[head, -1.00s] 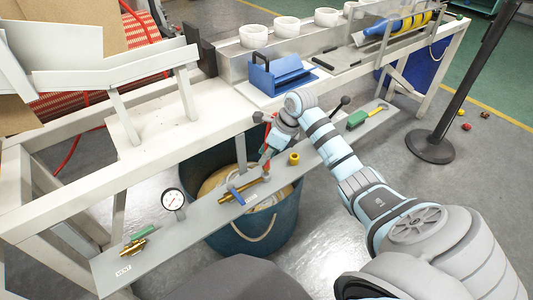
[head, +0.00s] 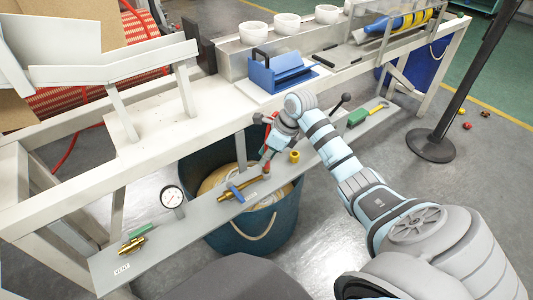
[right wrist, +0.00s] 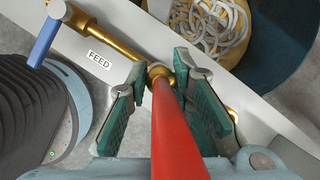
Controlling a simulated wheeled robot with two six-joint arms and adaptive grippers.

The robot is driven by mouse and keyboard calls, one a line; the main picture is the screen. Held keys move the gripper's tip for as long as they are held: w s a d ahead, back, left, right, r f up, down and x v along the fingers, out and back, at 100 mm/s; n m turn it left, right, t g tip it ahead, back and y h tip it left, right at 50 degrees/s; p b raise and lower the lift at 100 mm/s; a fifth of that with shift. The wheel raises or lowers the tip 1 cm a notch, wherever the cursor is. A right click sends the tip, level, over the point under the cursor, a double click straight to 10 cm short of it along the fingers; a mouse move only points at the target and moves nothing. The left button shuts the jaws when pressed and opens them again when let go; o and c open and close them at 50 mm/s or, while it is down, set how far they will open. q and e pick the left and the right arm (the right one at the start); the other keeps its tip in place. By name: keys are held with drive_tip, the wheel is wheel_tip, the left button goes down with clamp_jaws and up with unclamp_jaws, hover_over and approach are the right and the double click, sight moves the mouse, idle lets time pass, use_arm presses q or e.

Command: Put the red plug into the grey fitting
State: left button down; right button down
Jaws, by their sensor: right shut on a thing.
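My right gripper (head: 267,158) reaches down to the narrow grey shelf, at the end of a brass pipe with a blue lever. In the right wrist view my right gripper (right wrist: 163,95) has its green-padded fingers on both sides of a long red plug (right wrist: 178,130) and is shut on it. The plug's far end meets or overlaps a rounded grey-and-brass end piece (right wrist: 160,72) on the pipe. I cannot tell whether this piece is the grey fitting, or whether the plug is in it. In the head view a red tip (head: 266,166) shows below the gripper. My left gripper is not in view.
The brass pipe (right wrist: 115,42) lies by a FEED label (right wrist: 99,60). A yellow fitting (head: 295,157) stands right of the gripper. A gauge (head: 172,197) and brass valve (head: 132,245) are at left. A blue bin (head: 270,225) stands beneath the shelf. A blue holder (head: 280,72) sits on the bench.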

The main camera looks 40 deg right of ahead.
drive_tip(key=shift+f+b, duration=0.45)
drive_tip(key=shift+f, duration=0.15)
drive_tip(key=c, duration=1.3)
unclamp_jaws()
drive_tip(key=shift+f, duration=0.1)
drive_tip(key=shift+c, duration=0.2)
drive_tip(key=v, duration=1.2)
